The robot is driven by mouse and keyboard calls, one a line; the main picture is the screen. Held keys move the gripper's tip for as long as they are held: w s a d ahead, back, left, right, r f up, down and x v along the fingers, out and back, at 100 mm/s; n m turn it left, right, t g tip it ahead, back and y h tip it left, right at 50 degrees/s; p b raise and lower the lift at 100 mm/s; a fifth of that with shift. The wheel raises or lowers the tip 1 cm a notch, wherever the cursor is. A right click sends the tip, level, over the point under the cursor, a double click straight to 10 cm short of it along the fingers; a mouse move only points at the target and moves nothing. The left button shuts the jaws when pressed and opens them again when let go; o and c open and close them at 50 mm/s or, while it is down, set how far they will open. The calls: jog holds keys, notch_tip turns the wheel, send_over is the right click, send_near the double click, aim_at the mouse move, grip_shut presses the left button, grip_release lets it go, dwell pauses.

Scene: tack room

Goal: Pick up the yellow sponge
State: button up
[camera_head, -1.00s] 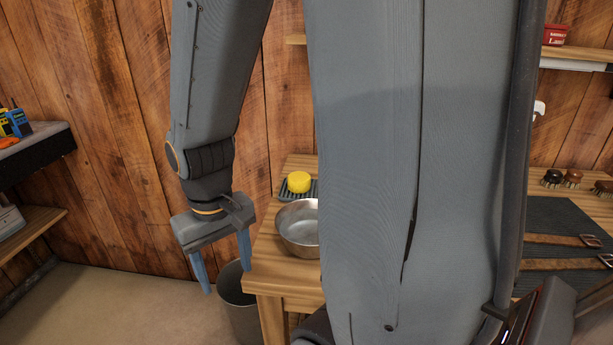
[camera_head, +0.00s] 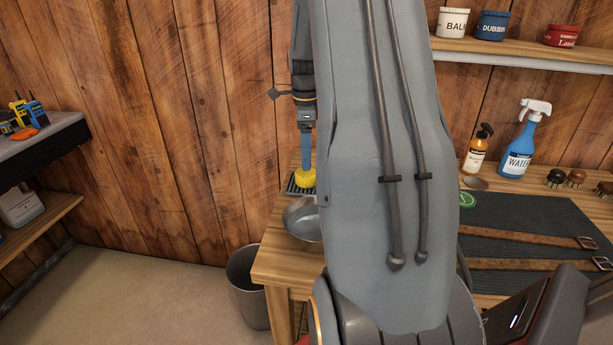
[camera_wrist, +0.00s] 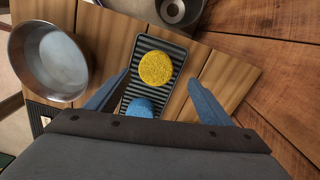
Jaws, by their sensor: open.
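The yellow sponge (camera_head: 305,178) is round and lies on a dark ribbed tray (camera_head: 292,188) at the left end of the wooden bench. In the wrist view the yellow sponge (camera_wrist: 156,69) sits towards the tray's upper end, and a blue sponge (camera_wrist: 140,108) lies below it, partly hidden by my gripper's body. My gripper (camera_head: 307,153) points down over the yellow sponge. In the wrist view its two blue fingers (camera_wrist: 158,77) are apart, one on each side of the tray, with nothing held. I cannot tell the exact height gap to the sponge.
A metal bowl (camera_wrist: 48,62) stands beside the tray, partly hidden by my arm in the head view. A bucket (camera_head: 246,288) stands on the floor. The plank wall (camera_wrist: 285,60) is close to the tray. A blue spray bottle (camera_head: 520,145) and straps are farther right.

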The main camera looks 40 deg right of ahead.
aim_at(306, 177)
jog(key=f, duration=0.2)
jog(key=f+p, duration=0.1)
jog(key=f, duration=0.1)
jog(key=f+p, duration=0.1)
jog(key=f, duration=0.1)
jog(key=shift+s+a+f, duration=0.1)
jog(key=shift+s+a, duration=0.2)
jog(key=shift+a, duration=0.05)
jog(key=shift+f, duration=0.5)
jog(key=c, duration=1.1)
